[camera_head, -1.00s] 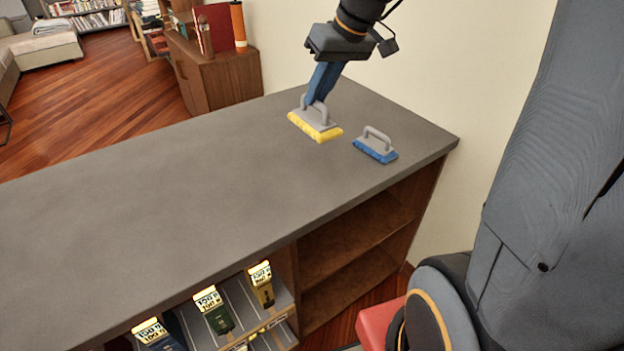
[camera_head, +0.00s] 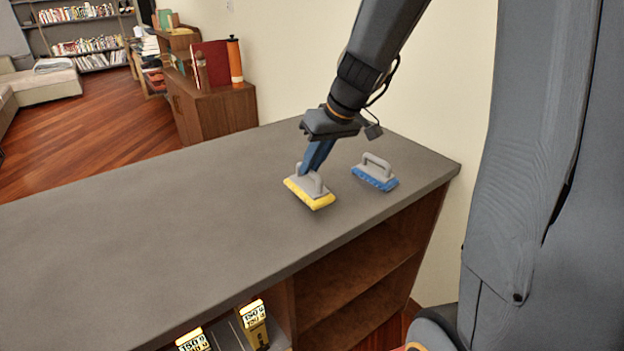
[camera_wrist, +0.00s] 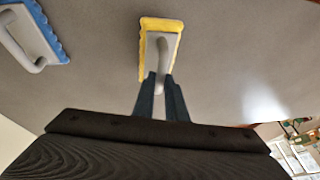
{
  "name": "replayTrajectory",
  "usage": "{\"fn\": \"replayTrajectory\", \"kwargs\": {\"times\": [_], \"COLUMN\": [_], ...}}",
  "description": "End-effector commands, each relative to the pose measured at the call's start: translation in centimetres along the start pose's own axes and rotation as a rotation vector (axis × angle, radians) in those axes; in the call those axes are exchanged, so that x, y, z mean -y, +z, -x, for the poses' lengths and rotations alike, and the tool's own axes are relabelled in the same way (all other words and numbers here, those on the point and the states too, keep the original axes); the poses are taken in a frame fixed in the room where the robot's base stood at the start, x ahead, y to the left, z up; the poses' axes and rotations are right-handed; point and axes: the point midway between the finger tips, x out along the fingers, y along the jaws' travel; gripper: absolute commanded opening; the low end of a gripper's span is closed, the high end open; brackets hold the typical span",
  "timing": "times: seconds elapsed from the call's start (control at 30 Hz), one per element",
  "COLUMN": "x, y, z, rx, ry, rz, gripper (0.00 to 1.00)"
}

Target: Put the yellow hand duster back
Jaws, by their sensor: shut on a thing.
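The yellow hand duster (camera_head: 310,194) has a grey back with a loop handle and a yellow pad. It is at the right part of the grey counter top (camera_head: 150,215); I cannot tell whether its pad touches the surface. My gripper (camera_head: 308,172) is shut on its handle from above. In the wrist view the yellow duster (camera_wrist: 160,45) sits between the fingertips (camera_wrist: 162,76), pad away from the camera. A blue hand duster (camera_head: 375,172) with a grey handle stands on the counter to the right of it, apart. It also shows at the upper left in the wrist view (camera_wrist: 33,32).
The counter's left part is clear. Open shelves (camera_head: 350,290) lie under its front edge, with boxed items (camera_head: 253,322) below. A pale wall (camera_head: 290,50) rises behind. A wooden cabinet (camera_head: 213,115) with a red book and an orange cylinder stands beyond the counter.

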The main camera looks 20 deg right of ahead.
Motion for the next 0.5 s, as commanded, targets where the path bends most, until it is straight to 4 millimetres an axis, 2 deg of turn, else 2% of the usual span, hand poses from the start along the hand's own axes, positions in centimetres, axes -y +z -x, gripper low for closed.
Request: {"fn": "replayTrajectory", "kwargs": {"times": [0.3, 0.5], "x": [-0.6, -0.8], "y": [1.4, 1.6], "z": [-3.4, -3.8], "rx": [0.002, -0.001], "ry": [-0.001, 0.002], "rz": [-0.002, 0.000], "gripper": [0.00, 0.00]}}
